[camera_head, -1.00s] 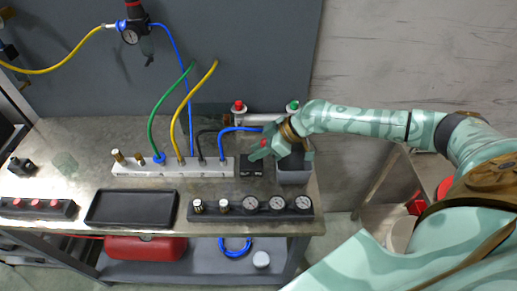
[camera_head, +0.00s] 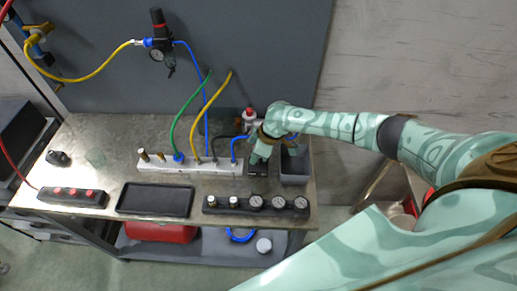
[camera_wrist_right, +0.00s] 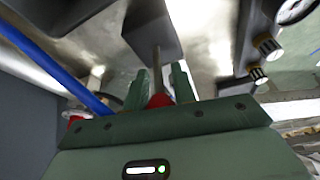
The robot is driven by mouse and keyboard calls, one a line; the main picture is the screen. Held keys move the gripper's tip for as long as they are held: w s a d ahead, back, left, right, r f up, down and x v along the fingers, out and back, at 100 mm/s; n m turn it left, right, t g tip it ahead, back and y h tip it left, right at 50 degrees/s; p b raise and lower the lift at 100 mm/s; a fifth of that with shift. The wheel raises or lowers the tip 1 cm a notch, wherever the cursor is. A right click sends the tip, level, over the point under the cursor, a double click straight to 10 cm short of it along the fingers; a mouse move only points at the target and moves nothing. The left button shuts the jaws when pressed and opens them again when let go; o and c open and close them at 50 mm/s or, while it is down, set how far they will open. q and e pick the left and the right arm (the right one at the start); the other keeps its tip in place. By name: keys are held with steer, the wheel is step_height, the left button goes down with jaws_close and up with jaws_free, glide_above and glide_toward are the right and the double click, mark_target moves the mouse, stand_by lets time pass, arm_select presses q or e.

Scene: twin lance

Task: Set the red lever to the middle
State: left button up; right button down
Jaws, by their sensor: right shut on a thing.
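The red lever shows in the right wrist view as a red knob (camera_wrist_right: 160,100) on a thin metal shaft rising from a dark box-shaped base (camera_wrist_right: 150,25). My right gripper (camera_wrist_right: 160,88) has its two green fingers on either side of the knob and is shut on it. In the head view my right gripper (camera_head: 260,157) points down over the dark lever base (camera_head: 257,171), at the right end of the white manifold. It hides the red knob there. The lever's exact angle is hard to tell. My left gripper is not in view.
The white manifold (camera_head: 210,170) with green, yellow and blue hoses stands left of the lever. A grey bin (camera_head: 295,170) is close on the right. A gauge strip (camera_head: 256,206) and a black tray (camera_head: 156,200) lie in front. A red-knobbed valve (camera_head: 249,114) is behind.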

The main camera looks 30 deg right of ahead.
steer(key=c, duration=1.2)
jaws_free()
steer(key=p+v, duration=0.3)
steer(key=v, duration=1.3)
steer(key=shift+r, duration=0.15)
steer(key=shift+s, duration=0.1)
